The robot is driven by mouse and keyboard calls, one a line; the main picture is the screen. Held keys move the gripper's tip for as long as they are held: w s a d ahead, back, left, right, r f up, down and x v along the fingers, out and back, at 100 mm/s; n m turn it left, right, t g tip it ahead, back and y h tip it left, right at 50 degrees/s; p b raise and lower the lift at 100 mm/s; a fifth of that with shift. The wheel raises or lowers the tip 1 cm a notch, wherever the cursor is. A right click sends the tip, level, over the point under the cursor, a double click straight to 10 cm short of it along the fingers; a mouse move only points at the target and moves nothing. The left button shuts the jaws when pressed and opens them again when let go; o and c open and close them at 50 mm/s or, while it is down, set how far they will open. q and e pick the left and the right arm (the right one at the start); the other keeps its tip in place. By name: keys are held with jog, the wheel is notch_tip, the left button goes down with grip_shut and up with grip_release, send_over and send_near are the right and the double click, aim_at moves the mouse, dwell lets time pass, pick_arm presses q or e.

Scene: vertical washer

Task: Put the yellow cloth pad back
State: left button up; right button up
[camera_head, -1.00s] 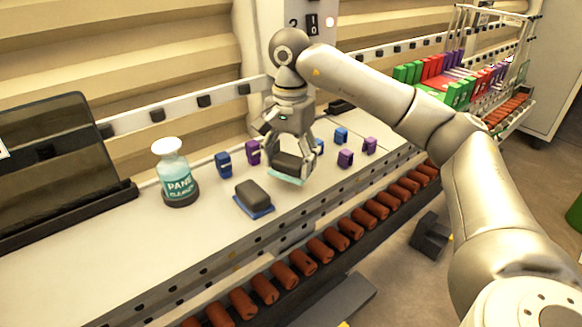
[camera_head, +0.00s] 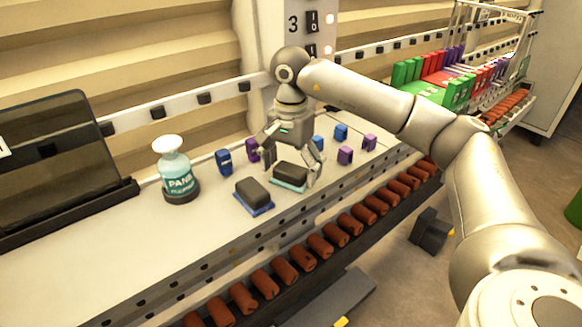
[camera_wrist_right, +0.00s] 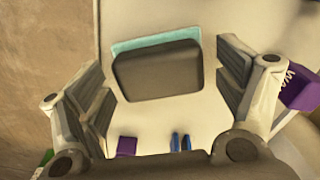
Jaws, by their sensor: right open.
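No yellow cloth pad shows in these views. A dark block with a pale teal pad under it (camera_head: 290,176) rests on the white table, and it also shows in the right wrist view (camera_wrist_right: 158,70). A similar dark block on a blue pad (camera_head: 254,196) lies just to its left. My right gripper (camera_head: 289,170) is over the teal-padded block, with its fingers spread to either side. In the right wrist view, gaps show between the block and the fingers (camera_wrist_right: 160,68). My left gripper is out of view.
A teal bottle (camera_head: 176,172) stands at the left beside a dark screen (camera_head: 50,165). Small blue (camera_head: 224,162) and purple (camera_head: 345,155) blocks stand around my right gripper. Brown cylinders (camera_head: 285,270) line the front edge. Bare table lies left of the blue pad.

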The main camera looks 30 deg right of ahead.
aim_at(290, 167)
jog(key=shift+r, duration=0.1)
notch_tip(290, 167, up, 5)
jog(key=shift+w+f+b, duration=0.1)
jog(key=shift+f+b, duration=0.05)
jog(key=shift+b, duration=0.5)
notch_tip(290, 167, up, 7)
jog(key=p, duration=0.1)
